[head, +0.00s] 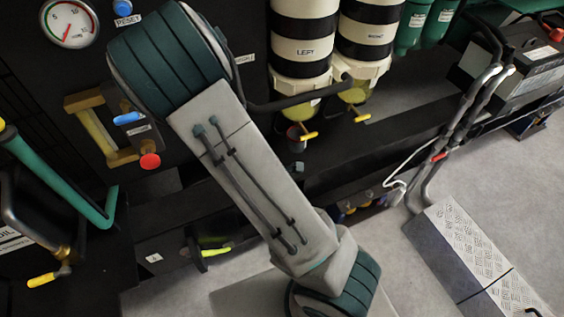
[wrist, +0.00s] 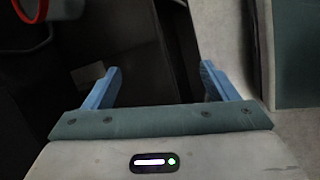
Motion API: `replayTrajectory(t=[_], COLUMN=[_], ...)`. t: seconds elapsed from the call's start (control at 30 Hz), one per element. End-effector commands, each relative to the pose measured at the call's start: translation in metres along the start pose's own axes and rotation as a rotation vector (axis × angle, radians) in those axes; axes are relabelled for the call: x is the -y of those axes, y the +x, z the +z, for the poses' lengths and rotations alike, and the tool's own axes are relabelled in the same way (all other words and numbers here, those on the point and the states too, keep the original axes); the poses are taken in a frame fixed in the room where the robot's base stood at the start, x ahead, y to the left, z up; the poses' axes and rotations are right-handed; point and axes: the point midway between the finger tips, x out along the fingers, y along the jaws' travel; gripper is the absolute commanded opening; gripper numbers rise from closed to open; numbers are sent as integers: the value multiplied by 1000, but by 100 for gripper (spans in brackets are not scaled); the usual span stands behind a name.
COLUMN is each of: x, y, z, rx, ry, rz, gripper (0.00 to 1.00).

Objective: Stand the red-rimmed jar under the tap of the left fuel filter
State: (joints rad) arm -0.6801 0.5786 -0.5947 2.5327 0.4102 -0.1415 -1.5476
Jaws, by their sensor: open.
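The left fuel filter (head: 303,72) is a cream and black cylinder labelled LEFT, with a yellow bowl and a yellow tap (head: 309,136) beneath it. A small jar with a red rim (head: 297,134) shows just below and beside that tap, apparently upright; I cannot tell whether it is squarely under the outlet. In the wrist view, a red rim (wrist: 32,20) is cut off at the upper left corner, outside my fingers. My gripper (wrist: 161,67) is open, its blue fingers wide apart with nothing between them. In the head view my arm hides most of the gripper.
The right filter (head: 370,35) with its own yellow tap (head: 361,114) hangs close by. A black pipe (head: 290,103) runs beside the left filter. A yellow frame (head: 105,130) and green pipe (head: 60,180) are at left. A metal tread plate (head: 465,255) lies lower right.

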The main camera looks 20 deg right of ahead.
Motion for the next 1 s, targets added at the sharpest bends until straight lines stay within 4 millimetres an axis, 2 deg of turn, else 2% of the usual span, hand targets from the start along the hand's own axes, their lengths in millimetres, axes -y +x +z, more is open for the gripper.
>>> replayTrajectory(t=[0.2, 0.37, 0.57, 0.7, 0.83, 1.0], x=[1, 0, 1, 8, 17, 25], y=[-54, -102, -164, -202, -228, -244], z=[-17, -14, 8, 32, 51, 63], rx=[-176, -237, -232, -181, -123, -72], ry=[393, 637, 911, 1089, 1224, 1320], rz=[-176, -289, -381, -403, -397, -383], gripper=[80, 80, 80, 80, 80, 80])
